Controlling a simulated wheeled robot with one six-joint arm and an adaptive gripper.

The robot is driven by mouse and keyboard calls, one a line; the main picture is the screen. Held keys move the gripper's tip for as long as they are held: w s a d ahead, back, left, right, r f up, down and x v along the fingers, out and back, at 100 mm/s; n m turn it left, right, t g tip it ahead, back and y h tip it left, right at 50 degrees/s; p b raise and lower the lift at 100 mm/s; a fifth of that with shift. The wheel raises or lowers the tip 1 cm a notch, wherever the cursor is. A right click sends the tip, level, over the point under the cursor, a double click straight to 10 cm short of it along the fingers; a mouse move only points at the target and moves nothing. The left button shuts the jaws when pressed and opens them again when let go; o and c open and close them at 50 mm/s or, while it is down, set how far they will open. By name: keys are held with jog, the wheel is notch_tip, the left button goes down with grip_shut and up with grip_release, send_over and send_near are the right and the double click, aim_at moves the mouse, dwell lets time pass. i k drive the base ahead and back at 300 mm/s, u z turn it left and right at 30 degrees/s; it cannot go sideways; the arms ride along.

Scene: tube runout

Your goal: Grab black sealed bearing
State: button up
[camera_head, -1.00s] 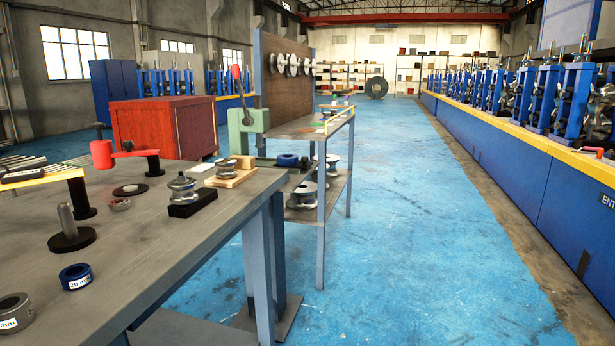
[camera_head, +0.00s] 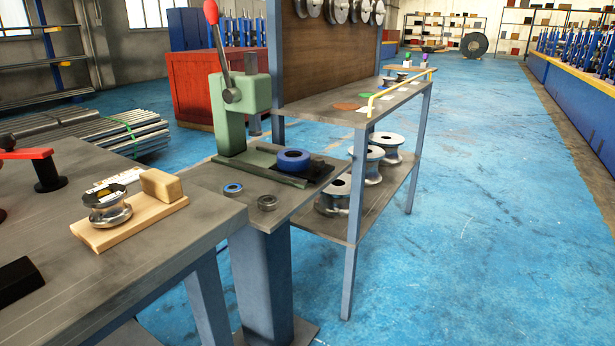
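Two small ring-shaped bearings lie on the grey press stand (camera_head: 200,178). The right one, a dark grey-black ring (camera_head: 267,202), looks like the black sealed bearing, though its seal is too small to make out. The left one is a ring with a blue face (camera_head: 232,189). They lie flat and apart, in front of the green press's base. My gripper is not in view.
The green arbor press (camera_head: 240,115) with a red-knobbed lever stands behind the bearings, a larger blue ring (camera_head: 293,160) on its base. The near workbench (camera_head: 120,262) holds a wooden block with a metal roller (camera_head: 110,208). A shelf rack (camera_head: 345,105) stands right. Blue floor is clear further right.

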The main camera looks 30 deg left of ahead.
aim_at(267, 202)
jog(key=i, duration=0.9)
jog(key=u, duration=1.4)
